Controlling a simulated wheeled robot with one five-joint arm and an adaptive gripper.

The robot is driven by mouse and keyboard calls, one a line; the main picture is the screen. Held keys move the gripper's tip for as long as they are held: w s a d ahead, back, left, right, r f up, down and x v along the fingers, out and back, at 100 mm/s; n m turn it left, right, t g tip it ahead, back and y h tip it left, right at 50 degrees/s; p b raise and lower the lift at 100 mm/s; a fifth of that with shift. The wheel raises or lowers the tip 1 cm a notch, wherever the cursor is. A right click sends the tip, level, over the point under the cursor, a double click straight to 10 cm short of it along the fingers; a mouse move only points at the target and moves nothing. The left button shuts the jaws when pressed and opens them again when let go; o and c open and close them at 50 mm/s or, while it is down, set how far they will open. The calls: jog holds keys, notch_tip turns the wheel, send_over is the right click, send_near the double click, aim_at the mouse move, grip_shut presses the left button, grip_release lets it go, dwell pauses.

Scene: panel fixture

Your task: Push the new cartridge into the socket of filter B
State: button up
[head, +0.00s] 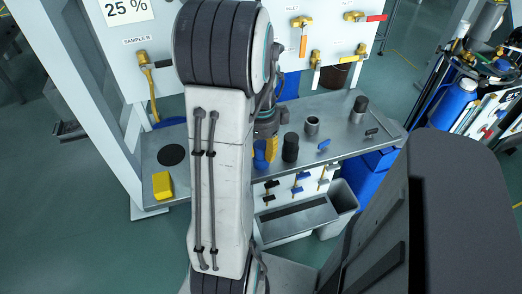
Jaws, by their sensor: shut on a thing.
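My gripper (268,128) is partly hidden behind my arm, over the front of the metal bench. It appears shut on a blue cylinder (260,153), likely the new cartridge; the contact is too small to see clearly. An orange-yellow piece (272,147) shows right beside it; I cannot tell whether it is part of my gripper. A black cylinder (290,147) stands upright just to the right. An open grey metal cup (312,126), possibly a filter socket, stands further right, apart from my gripper. No label for filter B is readable.
A metal holder with a dark top (360,106) stands at the bench's right. A yellow block (163,185) and black disc (171,154) lie at the left. A white panel with valves (325,45) stands behind.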

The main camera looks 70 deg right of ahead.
jog(key=shift+r, duration=0.45)
grip_shut()
notch_tip(320, 180, up, 3)
jog(key=shift+r+p, duration=0.1)
jog(key=shift+p, duration=0.25)
jog(key=s+d+r, duration=0.1)
jog(key=s+r, duration=0.2)
jog(key=s, duration=0.2)
jog(key=s+d+r+p, duration=0.1)
jog(key=s+d+r, duration=0.1)
jog(key=s, duration=0.4)
jog(key=shift+r, duration=0.9)
jog(key=shift+s, duration=0.1)
jog(key=o, duration=0.6)
grip_release()
grip_shut()
jog(key=shift+r, duration=0.1)
